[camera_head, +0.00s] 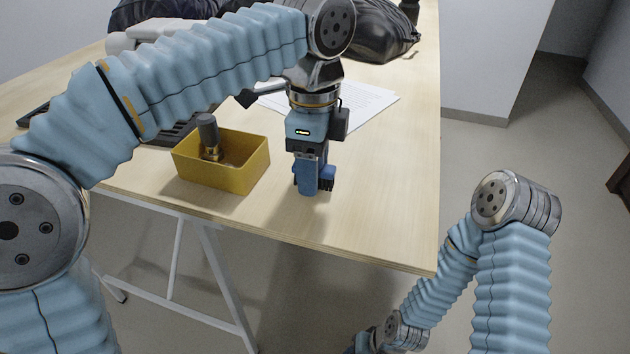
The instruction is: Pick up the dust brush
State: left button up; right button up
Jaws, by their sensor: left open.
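The dust brush (327,172) looks like a small blue block with dark bristles, low over or on the wooden table near its front edge. My left gripper (309,182) points straight down at it, and its near finger covers the brush's middle. The brush shows on both sides of this finger. The far finger is hidden, so I cannot tell whether the jaws touch the brush. The left gripper is open. My right arm is at the lower right, off the table, and its gripper is out of view.
A yellow bin (222,181) holding a grey-topped brass part (209,137) stands left of my left gripper. White papers (371,103) lie behind it. A black bag (372,31) is at the back. The table (400,190) is clear to the right, up to its edge.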

pick_arm(q)
jog(key=shift+r, duration=0.1)
grip_shut()
jog(key=shift+r+p, duration=0.3)
jog(key=shift+r, duration=0.3)
jog(key=s+d+r+p, duration=0.1)
jog(key=s+d+r, duration=0.1)
jog(key=s+r, duration=0.4)
jog(key=s+d+r+p, duration=0.1)
jog(key=s+d+r, duration=0.2)
jog(key=s+r, duration=0.2)
jog(key=shift+s+d+r+p, duration=0.3)
jog(key=shift+s+d+r, duration=0.1)
jog(key=shift+s, duration=0.5)
